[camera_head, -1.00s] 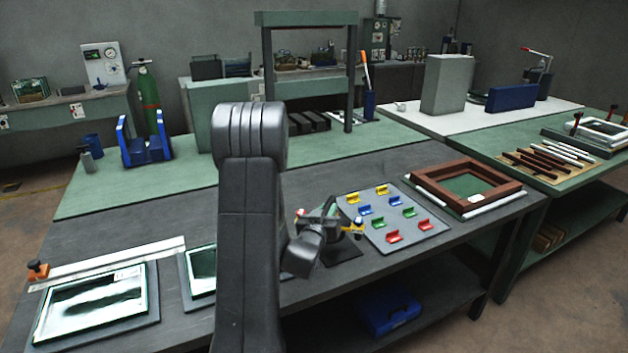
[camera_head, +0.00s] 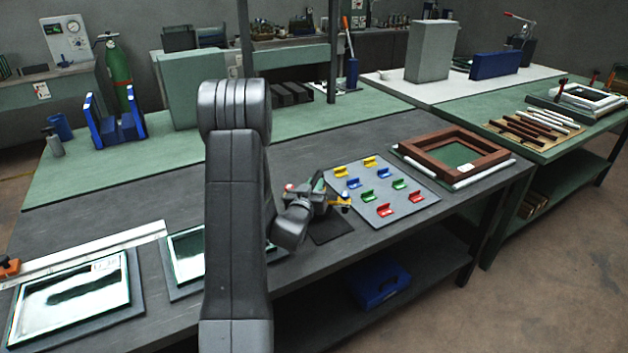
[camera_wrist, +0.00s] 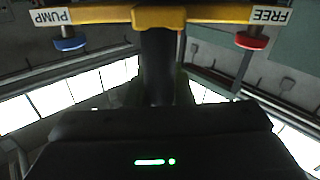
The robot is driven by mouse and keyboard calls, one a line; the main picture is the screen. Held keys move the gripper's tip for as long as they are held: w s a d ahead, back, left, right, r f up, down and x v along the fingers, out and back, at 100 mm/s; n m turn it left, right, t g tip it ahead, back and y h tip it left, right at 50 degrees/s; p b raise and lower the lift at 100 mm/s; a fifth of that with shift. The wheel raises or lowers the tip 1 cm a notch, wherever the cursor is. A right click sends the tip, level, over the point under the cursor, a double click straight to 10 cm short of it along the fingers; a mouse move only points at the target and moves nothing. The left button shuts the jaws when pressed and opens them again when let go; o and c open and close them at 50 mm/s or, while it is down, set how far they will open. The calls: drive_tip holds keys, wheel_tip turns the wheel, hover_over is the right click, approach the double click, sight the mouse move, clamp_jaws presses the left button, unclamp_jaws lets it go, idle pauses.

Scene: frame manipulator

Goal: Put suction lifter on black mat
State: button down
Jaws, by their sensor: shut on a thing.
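The suction lifter (camera_head: 341,201) has a yellow bar with blue and red knobs, which shows in the head view above the black mat (camera_head: 334,230). The wrist view shows its yellow bar (camera_wrist: 205,16) up close, with PUMP and FREE labels. My gripper (camera_head: 312,203) is shut on the lifter. The mat lies near the front edge of the dark table, partly covered by lifter and wrist. Whether the lifter's underside touches the mat is hidden.
A grey board (camera_head: 382,190) with coloured clips lies right of the mat. A brown frame (camera_head: 409,150) is further right. Glass panes (camera_head: 72,298) on dark mats lie to the left. My arm hides part of the table.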

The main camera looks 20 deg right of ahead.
drive_tip(key=shift+f, duration=0.45)
drive_tip(key=shift+f+b, duration=0.3)
drive_tip(key=shift+b, duration=0.15)
drive_tip(key=c, duration=1.2)
unclamp_jaws()
drive_tip(key=b+v, duration=0.4)
drive_tip(key=v, duration=1)
